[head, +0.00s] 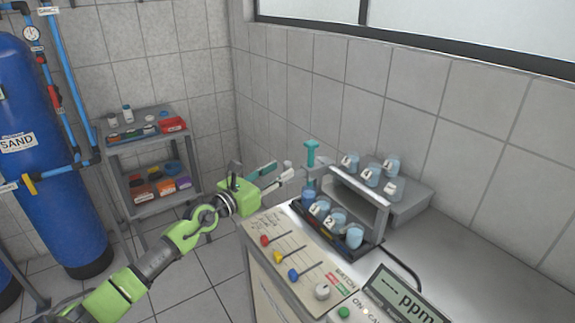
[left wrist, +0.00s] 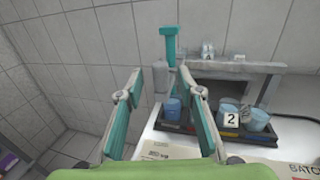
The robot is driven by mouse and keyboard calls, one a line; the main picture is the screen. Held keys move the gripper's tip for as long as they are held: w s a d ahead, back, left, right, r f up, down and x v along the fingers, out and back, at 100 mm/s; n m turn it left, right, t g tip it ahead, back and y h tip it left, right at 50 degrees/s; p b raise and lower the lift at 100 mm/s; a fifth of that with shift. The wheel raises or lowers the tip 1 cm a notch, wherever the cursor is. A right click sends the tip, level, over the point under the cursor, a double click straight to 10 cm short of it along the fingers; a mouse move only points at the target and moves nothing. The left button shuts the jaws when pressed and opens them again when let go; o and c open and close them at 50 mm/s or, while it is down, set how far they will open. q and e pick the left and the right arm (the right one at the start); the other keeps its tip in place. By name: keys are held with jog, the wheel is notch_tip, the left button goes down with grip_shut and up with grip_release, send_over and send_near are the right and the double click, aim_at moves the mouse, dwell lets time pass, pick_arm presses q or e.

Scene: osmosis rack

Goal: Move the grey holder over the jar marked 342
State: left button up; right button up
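A grey holder (head: 318,171) with an upright teal T-shaped handle (head: 310,153) sits at the left end of a grey rail (head: 358,188). In the left wrist view the teal handle (left wrist: 168,45) rises beyond and between my fingertips. Jars with blue contents stand in the dark tray below the rail, among them a left-end jar (head: 307,195) and a jar marked 2 (head: 334,220). Other labels are too small to read, so I cannot tell which jar is 342. My left gripper (head: 288,170) is open and empty, left of the handle and apart from it. My right gripper is out of view.
More labelled jars (head: 371,176) stand on a grey raised shelf (head: 412,200) behind the rail. A panel with coloured sliders (head: 285,257) and a ppm display (head: 400,298) are in front. The counter at right is clear. A shelf cart (head: 140,135) stands at left.

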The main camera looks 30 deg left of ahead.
aim_at(285, 168)
pick_arm(q)
jog(key=shift+w+d, duration=0.15)
jog(key=shift+w, duration=0.95)
jog(key=shift+w+d, duration=0.15)
jog(key=shift+w, duration=0.95)
grip_shut()
